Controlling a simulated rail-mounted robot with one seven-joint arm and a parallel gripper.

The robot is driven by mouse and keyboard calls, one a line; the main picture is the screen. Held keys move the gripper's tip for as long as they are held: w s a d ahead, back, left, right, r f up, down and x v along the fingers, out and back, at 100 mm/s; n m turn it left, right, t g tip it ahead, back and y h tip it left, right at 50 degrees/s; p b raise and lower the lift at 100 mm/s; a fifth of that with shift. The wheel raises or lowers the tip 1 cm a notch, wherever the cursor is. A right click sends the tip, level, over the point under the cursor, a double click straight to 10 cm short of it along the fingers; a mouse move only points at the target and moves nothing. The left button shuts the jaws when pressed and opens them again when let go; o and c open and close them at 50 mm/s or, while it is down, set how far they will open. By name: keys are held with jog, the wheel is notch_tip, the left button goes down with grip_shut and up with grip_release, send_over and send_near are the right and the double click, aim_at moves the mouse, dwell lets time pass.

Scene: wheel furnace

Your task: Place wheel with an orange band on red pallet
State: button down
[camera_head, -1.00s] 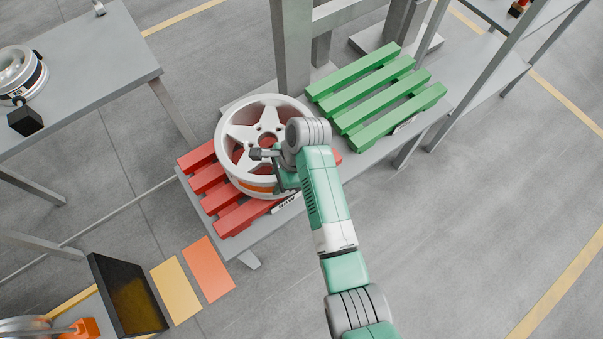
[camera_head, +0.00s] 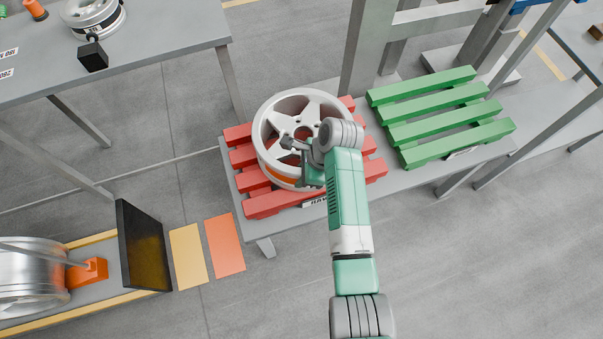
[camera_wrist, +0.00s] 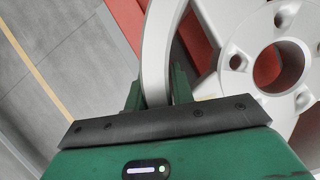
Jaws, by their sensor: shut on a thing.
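The wheel with an orange band (camera_head: 270,167) is a silver spoked rim lying flat over the red pallet (camera_head: 262,205) in the head view. Part of the orange band shows on its near side. I cannot tell whether the wheel touches the slats. My gripper (camera_head: 312,172) is at the near right rim of the wheel. In the wrist view my gripper (camera_wrist: 158,92) has one finger on each side of the wheel's rim (camera_wrist: 157,50) and is shut on it. A red slat (camera_wrist: 205,45) shows through the spokes. My arm hides part of the wheel's right side.
A green pallet (camera_head: 440,118) lies to the right on the same grey table (camera_head: 480,160). A grey post (camera_head: 368,50) stands behind the wheel. Another table (camera_head: 170,35) at upper left holds another wheel (camera_head: 92,14) and a black block (camera_head: 93,57). A dark panel (camera_head: 143,245) stands at lower left.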

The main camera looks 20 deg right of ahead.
jog(key=shift+w+r, duration=0.15)
jog(key=c, duration=1.2)
grip_release()
jog(key=shift+f, duration=0.2)
jog(key=p+v, duration=0.4)
jog(key=v, duration=0.8)
jog(key=shift+d+r+p, duration=0.1)
jog(key=shift+r+p, duration=0.05)
jog(key=shift+p, duration=0.2)
